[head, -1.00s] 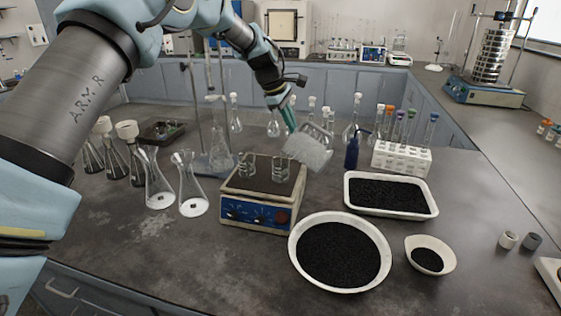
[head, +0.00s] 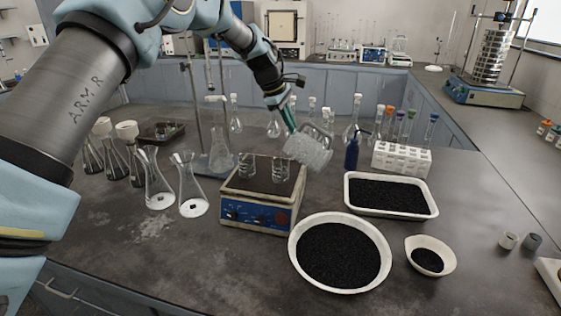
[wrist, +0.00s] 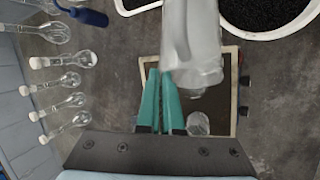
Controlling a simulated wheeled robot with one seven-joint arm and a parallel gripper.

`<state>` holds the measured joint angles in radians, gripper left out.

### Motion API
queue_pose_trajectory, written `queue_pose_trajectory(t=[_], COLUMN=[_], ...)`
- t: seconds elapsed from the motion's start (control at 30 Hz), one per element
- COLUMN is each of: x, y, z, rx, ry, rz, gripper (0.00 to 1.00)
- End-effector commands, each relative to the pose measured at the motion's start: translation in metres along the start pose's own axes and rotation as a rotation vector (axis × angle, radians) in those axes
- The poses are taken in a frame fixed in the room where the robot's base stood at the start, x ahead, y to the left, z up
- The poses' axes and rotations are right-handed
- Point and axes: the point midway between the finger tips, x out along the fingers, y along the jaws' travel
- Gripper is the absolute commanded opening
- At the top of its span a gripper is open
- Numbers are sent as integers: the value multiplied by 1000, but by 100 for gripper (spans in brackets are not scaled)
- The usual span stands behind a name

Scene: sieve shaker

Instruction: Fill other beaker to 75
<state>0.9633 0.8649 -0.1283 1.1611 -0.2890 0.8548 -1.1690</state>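My gripper (wrist: 160,98) is shut on a large clear glass beaker (head: 309,149), its teal fingers close together. The large beaker is held tilted in the air over the right side of the hotplate (head: 262,193), its lower end toward the left. Two small clear beakers stand on the hotplate's dark top: a left one (head: 246,166) and a right one (head: 281,168). The held beaker is close above and right of the right one. In the wrist view the held beaker (wrist: 192,45) hides part of the hotplate, and one small beaker (wrist: 198,123) shows below it. Liquid levels are too small to read.
Flasks (head: 191,186) stand left of the hotplate. A large bowl of black grains (head: 296,245), a tray of black grains (head: 348,203) and a small dish (head: 449,267) lie right and in front. A tube rack (head: 424,166) and a blue bottle (head: 352,153) stand behind.

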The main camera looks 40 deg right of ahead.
Motion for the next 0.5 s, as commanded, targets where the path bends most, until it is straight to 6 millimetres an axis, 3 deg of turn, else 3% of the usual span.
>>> queue_pose_trajectory(t=[0.37,0.5], x=[-2,9], y=[1,2], z=[3,19], rx=[4,60], ry=[7,162], rz=[-2,-47], gripper=[0,0])
